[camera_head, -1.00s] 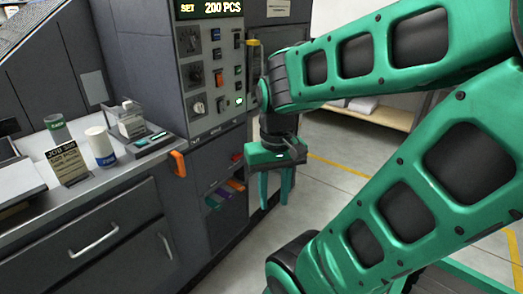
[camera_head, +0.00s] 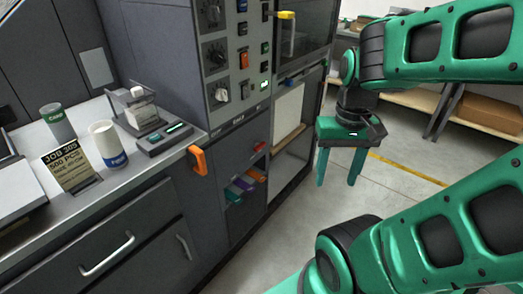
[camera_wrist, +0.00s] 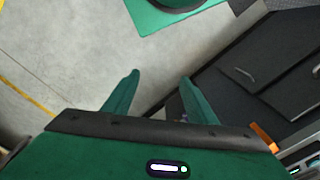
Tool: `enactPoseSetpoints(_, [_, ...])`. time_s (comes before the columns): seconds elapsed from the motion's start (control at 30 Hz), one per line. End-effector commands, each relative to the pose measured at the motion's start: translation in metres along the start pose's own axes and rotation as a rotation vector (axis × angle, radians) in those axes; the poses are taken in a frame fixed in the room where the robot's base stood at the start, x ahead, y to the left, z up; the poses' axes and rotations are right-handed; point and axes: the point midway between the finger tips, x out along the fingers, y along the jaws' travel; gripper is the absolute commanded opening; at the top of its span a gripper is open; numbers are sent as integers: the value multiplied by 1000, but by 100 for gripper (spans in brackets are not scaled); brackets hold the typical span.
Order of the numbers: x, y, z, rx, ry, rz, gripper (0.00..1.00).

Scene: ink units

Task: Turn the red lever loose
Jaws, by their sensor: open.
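My gripper (camera_head: 336,182) hangs fingers down, open and empty, to the right of the dark press cabinet. The wrist view shows its two green fingers (camera_wrist: 160,77) apart, with bare floor between them. A small red part (camera_head: 259,147), perhaps the red lever, shows at the top of the cabinet's open lower bay; it is too small to make out its shape or angle. Below it lie colored ink units (camera_head: 244,185) in teal, purple and orange. My gripper is to the right of the bay and apart from it. I cannot make out the red part in the wrist view.
An orange handle (camera_head: 198,160) sticks out at the counter's corner. The counter holds a white cup (camera_head: 108,145), a green-labelled can (camera_head: 57,122), a job card (camera_head: 70,170) and a small scale (camera_head: 163,137). Floor (camera_head: 385,195) around my gripper is clear.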

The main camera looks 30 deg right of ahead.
Motion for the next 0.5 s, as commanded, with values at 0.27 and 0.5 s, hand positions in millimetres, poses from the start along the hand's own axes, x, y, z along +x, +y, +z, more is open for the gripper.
enactPoseSetpoints(0.27, [14, 1, -37, 76, -13, 8, 75])
enactPoseSetpoints(0.5, [56, -18, -90, 179, -60, -32, 75])
